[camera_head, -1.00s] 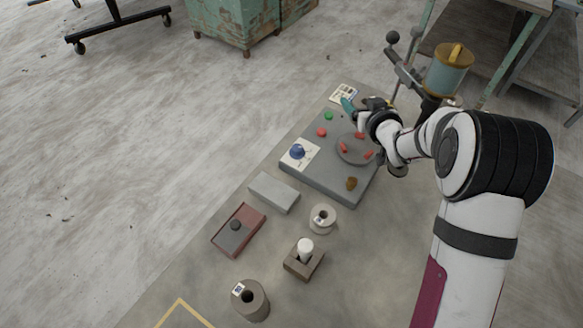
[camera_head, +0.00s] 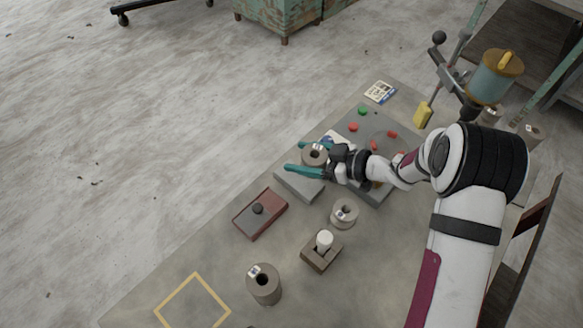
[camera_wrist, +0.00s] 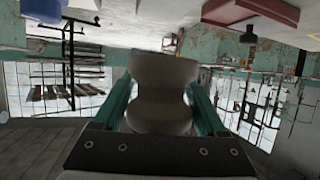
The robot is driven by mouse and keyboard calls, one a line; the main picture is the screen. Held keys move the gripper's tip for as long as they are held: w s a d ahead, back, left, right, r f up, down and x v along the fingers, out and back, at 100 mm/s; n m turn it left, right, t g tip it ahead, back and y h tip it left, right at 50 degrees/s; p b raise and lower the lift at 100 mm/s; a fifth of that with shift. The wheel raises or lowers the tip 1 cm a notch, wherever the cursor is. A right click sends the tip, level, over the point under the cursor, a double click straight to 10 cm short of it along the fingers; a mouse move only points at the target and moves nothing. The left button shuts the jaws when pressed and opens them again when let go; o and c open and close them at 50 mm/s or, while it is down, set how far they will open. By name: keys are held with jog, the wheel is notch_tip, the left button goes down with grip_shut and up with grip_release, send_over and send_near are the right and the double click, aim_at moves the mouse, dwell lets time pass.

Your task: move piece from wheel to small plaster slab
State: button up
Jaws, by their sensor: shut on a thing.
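My gripper (camera_head: 302,157) is shut on a clay piece (camera_head: 315,154), a grey-brown round form with a hole in its top and a small label on its side. The small plaster slab (camera_head: 299,186), a plain light grey block, lies just below the piece in the head view. The piece appears held above the slab's far end; the gap is unclear. The wheel (camera_head: 346,124) is a grey box with a round disc, partly hidden behind my arm.
Another clay piece (camera_head: 344,213), a brown block with a white cylinder (camera_head: 324,240) and a clay cylinder (camera_head: 263,288) stand nearer. A yellow-outlined square (camera_head: 172,302) is empty.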

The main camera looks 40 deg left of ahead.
aim_at(289, 173)
jog(key=x, duration=0.3)
jog(key=shift+s+a+f, duration=0.1)
jog(key=shift+s+f, duration=0.15)
jog(key=shift+f, duration=0.1)
notch_tip(289, 173, down, 4)
jog(key=shift+a+f, duration=0.1)
jog(key=shift+a, duration=0.05)
jog(key=shift+f, duration=0.1)
jog(key=o, duration=1.6)
